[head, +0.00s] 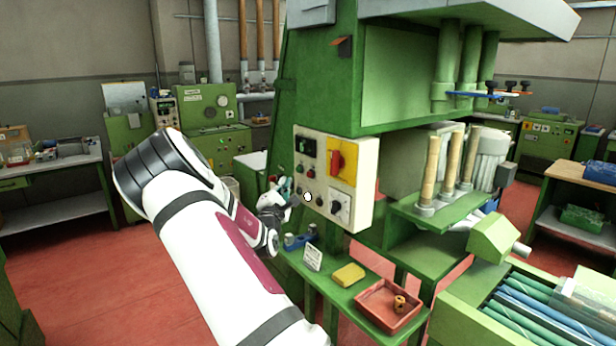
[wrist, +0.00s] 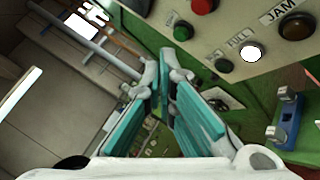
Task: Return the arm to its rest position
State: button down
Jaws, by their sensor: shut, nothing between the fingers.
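My white arm reaches in from the bottom of the head view and bends at a dark-banded joint. My gripper (head: 285,192) is in front of the lower left part of a cream control panel (head: 318,142) on the green machine. In the wrist view my gripper (wrist: 164,75) shows teal-padded fingers, shut with nothing held. Its tips are beside the panel (wrist: 240,15), near a green button (wrist: 182,32); I cannot tell whether they touch anything. A bright white button (wrist: 252,52) lies right of the tips.
Below the panel, a green shelf carries a blue fixture (head: 300,240), a small sign (head: 313,257), a yellow block (head: 348,275) and a red tray (head: 373,318) with cork-coloured pieces. Green machine columns stand to the right. Red floor (head: 80,270) is open on the left.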

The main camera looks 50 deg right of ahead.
dwell(0.5)
jog(key=s+a+r+m+y, duration=0.15)
jog(key=a+m+y, duration=0.4)
jog(key=a, duration=0.65)
jog(key=s+a+r+m+y, duration=0.1)
jog(key=a+r+m+y, duration=0.25)
jog(key=a+y, duration=0.6)
jog(key=s+a+r+m+g+y, duration=0.1)
jog(key=s+a+r, duration=0.1)
jog(key=s+a, duration=0.45)
jog(key=s+a+r+g+y, duration=0.1)
jog(key=s+a+r, duration=0.15)
jog(key=a, duration=0.65)
jog(key=s+a+m+g, duration=0.1)
jog(key=s+a, duration=0.2)
jog(key=s, duration=0.7)
jog(key=s+a+f+m+g, duration=0.1)
jog(key=s+a, duration=0.3)
jog(key=s, duration=0.6)
jog(key=shift+s+f+m+g+y, duration=0.3)
jog(key=shift+g, duration=0.2)
